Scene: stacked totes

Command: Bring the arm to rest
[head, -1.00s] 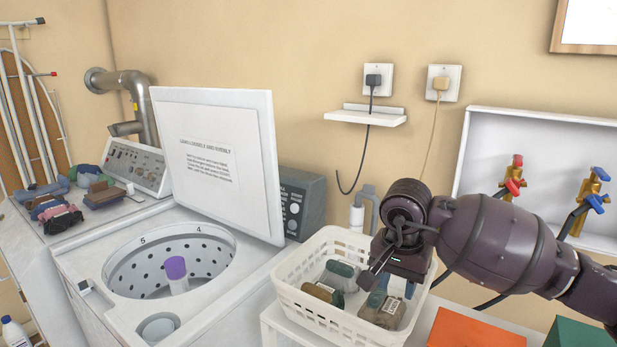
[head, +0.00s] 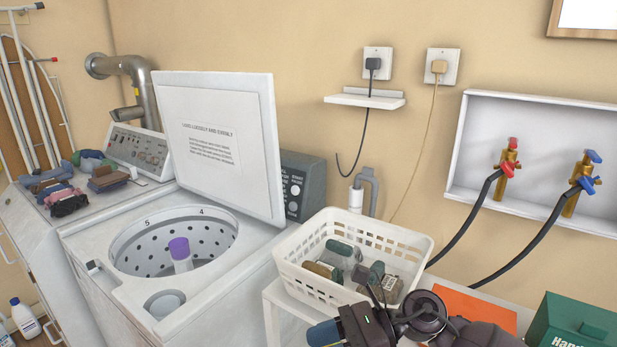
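One of my arms shows at the bottom right of the head view, its dark links folded low. Its gripper (head: 374,292) is in front of the white basket's near right corner, and its fingers are too small and dark to read. I cannot tell whether it touches the basket. The arm comes in from the right, so it is my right arm. My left gripper is not in view. The white basket (head: 306,287) stands on a white stand and holds several dark and grey items.
An open top-loading washer (head: 90,240) with a raised lid (head: 222,140) is at the left. An orange item (head: 480,308) and a green box (head: 572,322) are at the lower right. Wall taps (head: 507,165) stand clear behind.

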